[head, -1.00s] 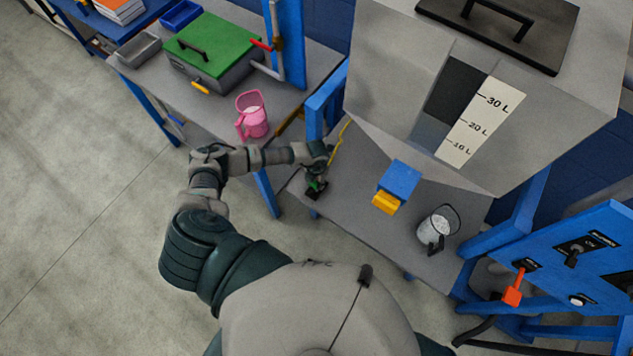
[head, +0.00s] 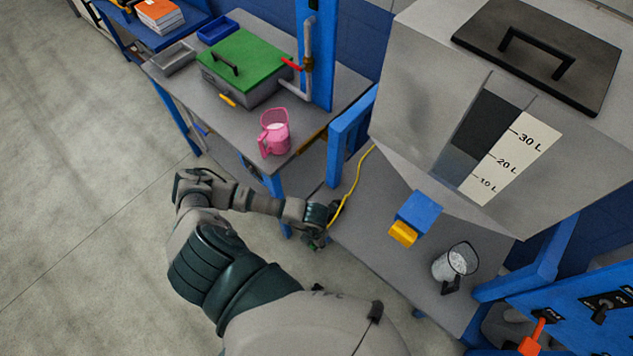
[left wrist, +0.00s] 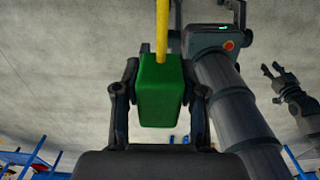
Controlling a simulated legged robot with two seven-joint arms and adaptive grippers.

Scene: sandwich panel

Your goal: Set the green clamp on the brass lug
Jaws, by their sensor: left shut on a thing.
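My left gripper (left wrist: 160,115) is shut on the green clamp (left wrist: 160,95), which sits between its two dark fingers. A yellow cable (left wrist: 161,30) runs from the far end of the clamp. In the head view my left gripper (head: 314,240) is low beside the left edge of the hopper's bench, and the clamp is barely visible there. I cannot make out the brass lug with certainty; a small brass-coloured strip (head: 312,138) shows at the right edge of the other bench. My right gripper (left wrist: 272,76) is small in the left wrist view, with its fingers apart and nothing seen between them.
The yellow cable (head: 352,192) rises beside the blue frame post (head: 340,150). A pink jug (head: 275,135) and a green-lidded box (head: 240,65) stand on the left bench. Floor at left is clear.

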